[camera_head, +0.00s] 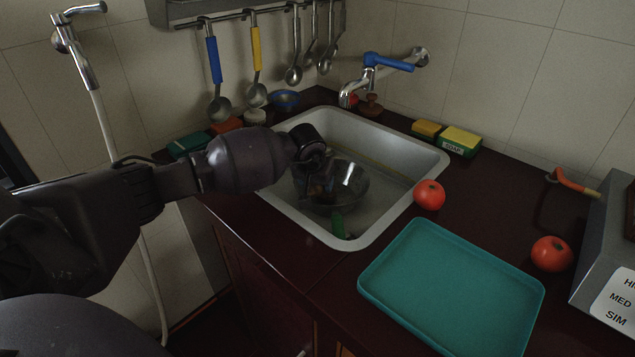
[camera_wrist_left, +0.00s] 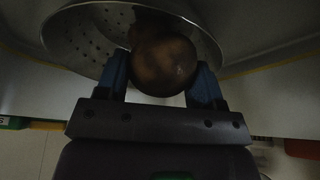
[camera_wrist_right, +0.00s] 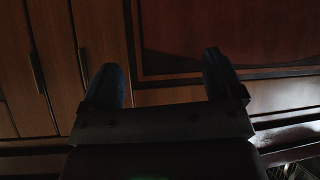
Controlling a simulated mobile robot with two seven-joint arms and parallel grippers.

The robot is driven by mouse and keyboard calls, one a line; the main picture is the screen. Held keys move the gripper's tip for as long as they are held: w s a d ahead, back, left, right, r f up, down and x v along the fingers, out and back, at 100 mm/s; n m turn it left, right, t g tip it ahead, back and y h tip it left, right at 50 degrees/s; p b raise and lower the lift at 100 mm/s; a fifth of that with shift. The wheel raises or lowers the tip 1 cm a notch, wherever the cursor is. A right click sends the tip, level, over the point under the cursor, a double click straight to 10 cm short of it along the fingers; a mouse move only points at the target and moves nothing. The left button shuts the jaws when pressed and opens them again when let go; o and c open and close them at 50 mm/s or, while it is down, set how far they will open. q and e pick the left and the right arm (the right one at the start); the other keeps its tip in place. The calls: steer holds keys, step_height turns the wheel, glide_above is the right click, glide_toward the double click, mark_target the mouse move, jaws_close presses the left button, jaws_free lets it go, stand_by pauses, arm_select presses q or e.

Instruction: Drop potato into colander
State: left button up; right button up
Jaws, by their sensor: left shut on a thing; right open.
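The metal colander (camera_head: 346,184) stands in the sink, and its perforated wall (camera_wrist_left: 85,38) shows behind my fingers in the left wrist view. My left gripper (camera_head: 312,172) reaches over the sink to the colander's left part. In the left wrist view my left gripper (camera_wrist_left: 163,85) is shut on a round brown potato (camera_wrist_left: 164,66), with a blue finger on each side of it. The potato is at the colander's opening; I cannot tell whether it touches the metal. My right gripper (camera_wrist_right: 166,85) is open and empty in front of brown wooden cabinet doors.
The sink (camera_head: 425,165) has a pale rim and a blue-handled tap (camera_head: 385,62) behind it. A teal tray (camera_head: 450,290) lies on the dark counter, with tomatoes (camera_head: 429,195) nearby. Soap and sponges (camera_head: 460,141) stand at the back right. Ladles (camera_head: 220,105) hang on the wall.

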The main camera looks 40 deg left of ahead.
arm_select(q)
steer(key=shift+f, duration=0.1)
steer(key=shift+f, duration=0.45)
steer(key=shift+f+b, duration=0.1)
steer(key=shift+b, duration=0.25)
steer(key=o, duration=1)
